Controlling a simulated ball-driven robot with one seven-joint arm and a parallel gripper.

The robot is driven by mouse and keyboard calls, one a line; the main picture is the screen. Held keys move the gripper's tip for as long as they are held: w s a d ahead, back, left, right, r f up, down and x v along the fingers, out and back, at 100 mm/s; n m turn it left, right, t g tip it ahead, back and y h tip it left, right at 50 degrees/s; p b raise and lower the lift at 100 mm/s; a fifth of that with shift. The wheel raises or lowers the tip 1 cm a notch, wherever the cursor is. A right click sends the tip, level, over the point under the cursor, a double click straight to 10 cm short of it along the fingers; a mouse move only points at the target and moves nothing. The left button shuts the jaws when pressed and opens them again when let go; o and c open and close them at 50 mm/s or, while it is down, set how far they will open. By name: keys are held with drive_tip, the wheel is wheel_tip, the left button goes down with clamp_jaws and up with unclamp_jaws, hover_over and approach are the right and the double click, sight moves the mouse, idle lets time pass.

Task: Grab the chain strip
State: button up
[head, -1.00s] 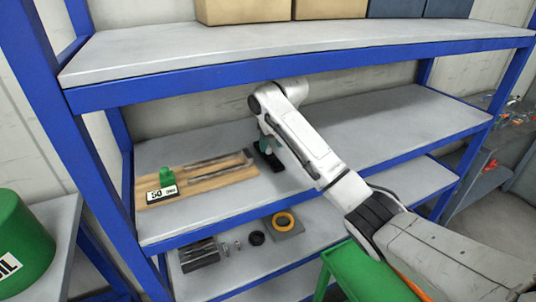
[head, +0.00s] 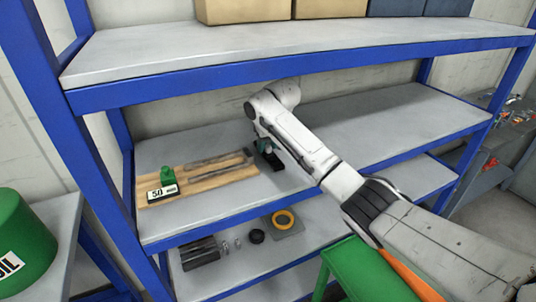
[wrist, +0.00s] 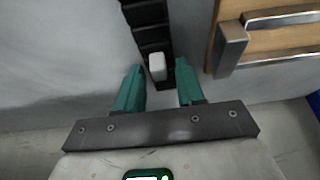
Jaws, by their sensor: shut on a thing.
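The chain strip (wrist: 148,32) is a black, ridged strip that runs up and away from my fingers in the wrist view. A small pale block (wrist: 157,66) sits at its near end. My gripper (wrist: 160,70) has teal fingers, one on each side of that end, and is shut on the strip. In the head view the strip (head: 270,158) is a short dark shape on the middle shelf, partly hidden by my gripper (head: 263,146) and arm.
A wooden board (head: 205,184) with metal bars and a green piece marked 50 lies left of the strip. The middle shelf (head: 380,125) is bare to the right. The upper shelf (head: 300,40) hangs above my arm. Small parts lie on the lower shelf.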

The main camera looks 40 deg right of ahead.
clamp_jaws()
drive_tip(key=shift+r, duration=0.15)
